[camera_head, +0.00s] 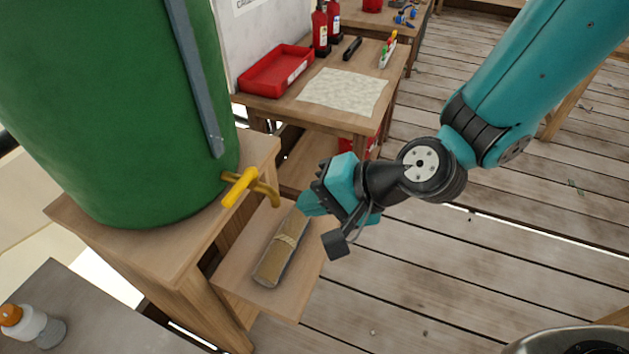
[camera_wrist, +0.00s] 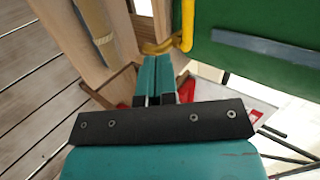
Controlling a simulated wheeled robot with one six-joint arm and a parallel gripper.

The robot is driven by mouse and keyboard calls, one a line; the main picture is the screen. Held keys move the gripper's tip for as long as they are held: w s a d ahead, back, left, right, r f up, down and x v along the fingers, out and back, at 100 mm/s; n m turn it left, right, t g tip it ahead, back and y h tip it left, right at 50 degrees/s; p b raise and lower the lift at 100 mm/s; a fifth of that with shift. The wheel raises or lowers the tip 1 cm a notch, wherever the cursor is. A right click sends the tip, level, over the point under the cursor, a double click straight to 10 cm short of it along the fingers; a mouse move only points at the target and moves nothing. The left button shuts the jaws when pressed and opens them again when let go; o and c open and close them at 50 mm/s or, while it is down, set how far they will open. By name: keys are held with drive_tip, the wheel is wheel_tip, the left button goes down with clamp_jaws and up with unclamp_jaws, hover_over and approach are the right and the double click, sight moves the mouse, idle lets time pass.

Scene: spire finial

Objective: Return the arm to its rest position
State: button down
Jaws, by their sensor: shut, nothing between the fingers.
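My teal arm reaches in from the upper right in the head view. My gripper (camera_head: 309,205) is beside the yellow tap (camera_head: 240,187) of the green barrel (camera_head: 115,110), to the right of it and above a low wooden shelf. In the wrist view my gripper (camera_wrist: 156,62) has its two teal fingers together with nothing between them. The yellow tap (camera_wrist: 187,25) shows just beyond the fingertips there. I cannot tell whether the fingers touch the tap.
A rolled tan bundle (camera_head: 280,250) lies on the low shelf (camera_head: 240,268) below my gripper. A wooden table (camera_head: 360,120) with a red tray (camera_head: 277,72) and a pale cloth stands behind. A white bottle (camera_head: 35,325) is at lower left. Plank floor (camera_head: 480,270) is open at right.

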drive_tip(key=s+d+r+n+g+h, duration=0.1)
drive_tip(key=s+d+r+n+h, duration=0.2)
drive_tip(key=s+d+r+n, duration=0.2)
drive_tip(key=s+d+r+n+g+h, duration=0.1)
drive_tip(key=s+d+r+n+h, duration=0.2)
drive_tip(key=d+r, duration=0.5)
drive_tip(key=s+d+n, duration=0.1)
drive_tip(key=d+n, duration=0.1)
drive_tip(key=d, duration=0.1)
drive_tip(key=shift+s+g, duration=0.4)
